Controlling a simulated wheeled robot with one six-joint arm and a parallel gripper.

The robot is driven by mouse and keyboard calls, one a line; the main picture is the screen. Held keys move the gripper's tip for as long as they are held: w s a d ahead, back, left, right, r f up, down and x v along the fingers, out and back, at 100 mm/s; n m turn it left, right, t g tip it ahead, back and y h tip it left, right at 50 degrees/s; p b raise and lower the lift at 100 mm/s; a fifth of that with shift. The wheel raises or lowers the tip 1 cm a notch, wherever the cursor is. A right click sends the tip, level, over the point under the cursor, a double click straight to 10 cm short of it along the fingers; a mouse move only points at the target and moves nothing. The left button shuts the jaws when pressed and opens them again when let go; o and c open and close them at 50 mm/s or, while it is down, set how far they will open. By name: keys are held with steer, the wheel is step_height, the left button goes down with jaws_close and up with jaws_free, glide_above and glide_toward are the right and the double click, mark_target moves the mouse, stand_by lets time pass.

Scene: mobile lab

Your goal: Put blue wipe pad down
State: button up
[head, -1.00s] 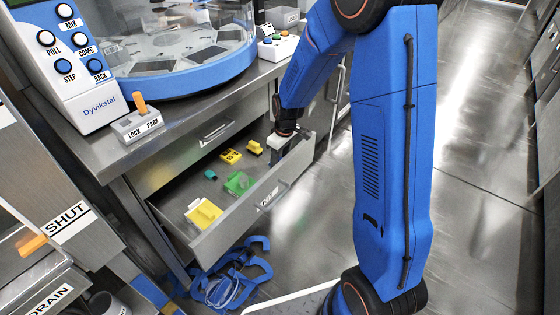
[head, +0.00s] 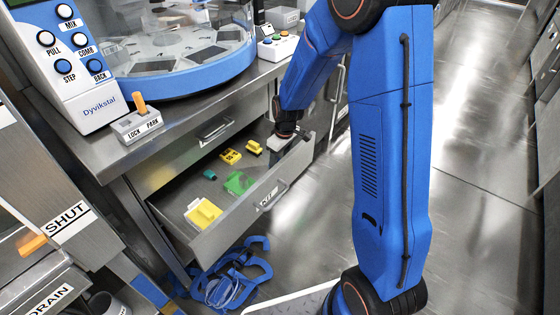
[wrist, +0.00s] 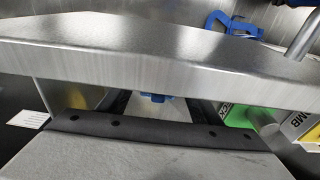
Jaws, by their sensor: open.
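My gripper (head: 278,146) is at the far right end of the open drawer (head: 262,205), by its front wall. It is open. In the wrist view its dark fingers (wrist: 160,104) show partly, apart from each other, behind the drawer's front wall. A small blue piece (wrist: 154,97) shows between them, low in the drawer; it may be the blue wipe pad, but most of it is hidden by the wall and my gripper. I cannot tell whether it touches a finger. No blue pad shows clearly in the head view.
In the drawer lie a green block (head: 238,183), a small teal piece (head: 210,174), yellow pieces (head: 230,156) and a yellow-and-white item (head: 203,213). Blue straps (head: 230,285) lie on the floor below. The counter edge (head: 185,120) overhangs the drawer's back.

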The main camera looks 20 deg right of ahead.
steer(key=shift+m+t, duration=0.3)
steer(key=shift+m, duration=0.4)
steer(key=s+r, duration=0.2)
steer(key=r, duration=0.4)
steer(key=s+d+r, duration=0.1)
steer(key=s+r, duration=0.1)
steer(key=r, duration=0.4)
steer(key=s+d+r, duration=0.1)
steer(key=s+r, duration=0.2)
steer(key=r, duration=0.3)
steer(key=shift+s+d+r, duration=0.1)
steer(key=shift+d+r, duration=0.1)
steer(key=shift+r, duration=0.05)
steer(key=s+d+r+m+t, duration=0.1)
steer(key=s+r+m, duration=0.1)
steer(key=s, duration=0.6)
steer(key=s+d+r+m+t, duration=0.1)
steer(key=s+d+r+m, duration=0.1)
steer(key=s, duration=0.7)
steer(key=s+d+r+m+t, duration=0.1)
steer(key=s+r, duration=0.3)
steer(key=s, duration=0.5)
steer(key=shift+s+d+r+m+h, duration=0.15)
steer(key=shift+d+r+m+h, duration=0.15)
steer(key=shift+m+h, duration=0.1)
